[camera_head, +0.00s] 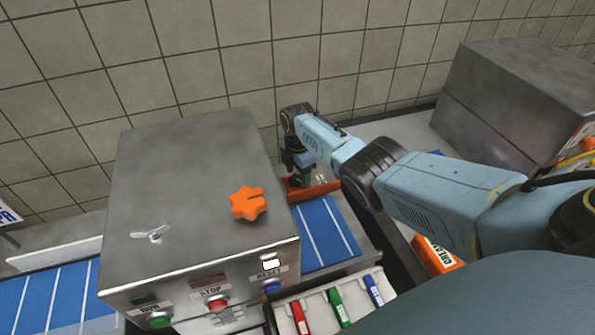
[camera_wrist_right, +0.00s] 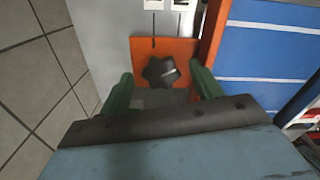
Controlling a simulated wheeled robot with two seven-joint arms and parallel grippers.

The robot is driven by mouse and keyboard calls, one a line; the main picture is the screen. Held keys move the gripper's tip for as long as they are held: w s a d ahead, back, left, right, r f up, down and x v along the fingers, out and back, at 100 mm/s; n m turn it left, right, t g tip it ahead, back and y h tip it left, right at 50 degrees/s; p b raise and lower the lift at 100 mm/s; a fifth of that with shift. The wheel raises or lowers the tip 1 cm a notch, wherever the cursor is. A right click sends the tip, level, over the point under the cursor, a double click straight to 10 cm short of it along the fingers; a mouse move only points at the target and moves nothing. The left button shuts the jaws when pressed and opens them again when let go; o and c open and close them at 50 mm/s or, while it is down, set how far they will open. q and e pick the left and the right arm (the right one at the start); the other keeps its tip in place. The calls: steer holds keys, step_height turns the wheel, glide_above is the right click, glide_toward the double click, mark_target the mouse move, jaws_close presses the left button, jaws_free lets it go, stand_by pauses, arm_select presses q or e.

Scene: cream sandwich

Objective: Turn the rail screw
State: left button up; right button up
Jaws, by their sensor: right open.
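A black star-shaped knob (camera_wrist_right: 160,72), which looks like the rail screw, sits on an orange plate (camera_wrist_right: 187,47) in the right wrist view. My right gripper (camera_wrist_right: 163,88) is open, with one green finger on each side of the knob. Gaps show between the fingers and the knob; I cannot tell how high the fingertips are above the plate. In the head view the right gripper (camera_head: 299,176) points down at the orange plate (camera_head: 322,190), behind the steel housing. The knob is hidden there. My left gripper is not in view.
The steel housing (camera_head: 190,165) carries an orange star knob (camera_head: 248,203), a wing nut (camera_head: 151,234) and several buttons. A blue conveyor belt (camera_head: 324,232) lies beside the plate. A white tray (camera_head: 283,322) holds coloured items. A tiled wall (camera_head: 240,60) stands close behind.

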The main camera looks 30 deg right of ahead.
mark_target(298, 178)
step_height(298, 178, up, 6)
steer(key=shift+r+p, duration=0.1)
steer(key=shift+p, duration=1.1)
step_height(298, 178, up, 7)
steer(key=shift+r, duration=0.15)
